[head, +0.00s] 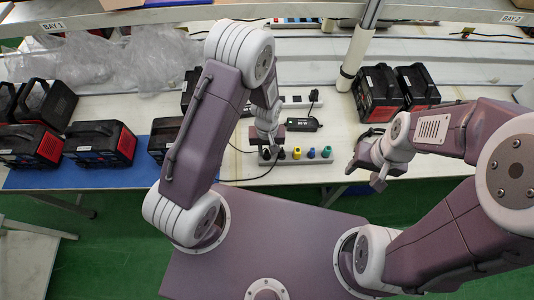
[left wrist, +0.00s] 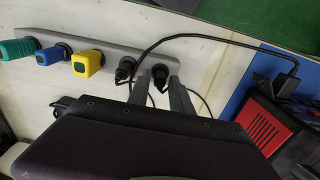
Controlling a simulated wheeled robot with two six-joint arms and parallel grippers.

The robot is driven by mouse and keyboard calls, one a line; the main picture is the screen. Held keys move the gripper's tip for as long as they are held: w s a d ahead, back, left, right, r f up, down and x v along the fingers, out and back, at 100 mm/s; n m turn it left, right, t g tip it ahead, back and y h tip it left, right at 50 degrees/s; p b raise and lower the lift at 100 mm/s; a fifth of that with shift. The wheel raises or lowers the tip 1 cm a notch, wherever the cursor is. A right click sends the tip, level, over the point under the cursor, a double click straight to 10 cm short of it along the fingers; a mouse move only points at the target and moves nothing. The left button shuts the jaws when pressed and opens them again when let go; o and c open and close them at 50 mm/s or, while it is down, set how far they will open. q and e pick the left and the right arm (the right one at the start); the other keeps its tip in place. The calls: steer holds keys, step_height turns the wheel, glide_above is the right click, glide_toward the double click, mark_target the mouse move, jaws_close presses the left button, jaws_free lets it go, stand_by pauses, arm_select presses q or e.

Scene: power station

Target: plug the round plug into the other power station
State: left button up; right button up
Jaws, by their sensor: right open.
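In the left wrist view the strip (left wrist: 100,50) holds two round black plugs, one (left wrist: 125,68) beside the yellow plug and one (left wrist: 160,74) at the end. My left gripper (head: 270,147) is at the strip; its fingers (left wrist: 160,92) stand either side of the end plug, and I cannot tell whether they grip it. My right gripper (head: 364,169) is open, right of the strip. Black-red power stations stand left (head: 100,142) and right (head: 377,92).
A blue mat (head: 75,179) lies under the left stations. A black cable with a plug end (left wrist: 286,82) lies by a red-faced station (left wrist: 268,130). A black adapter (head: 302,125) lies behind the strip. A white post (head: 356,55) stands behind. Clear plastic bags (head: 150,60) lie back left.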

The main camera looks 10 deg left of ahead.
mark_target(267, 152)
arm_select(q)
jaws_close()
steer(key=shift+r, duration=0.15)
steer(key=shift+r+p, duration=2.75)
steer(key=shift+r, duration=0.2)
steer(key=shift+f, duration=0.1)
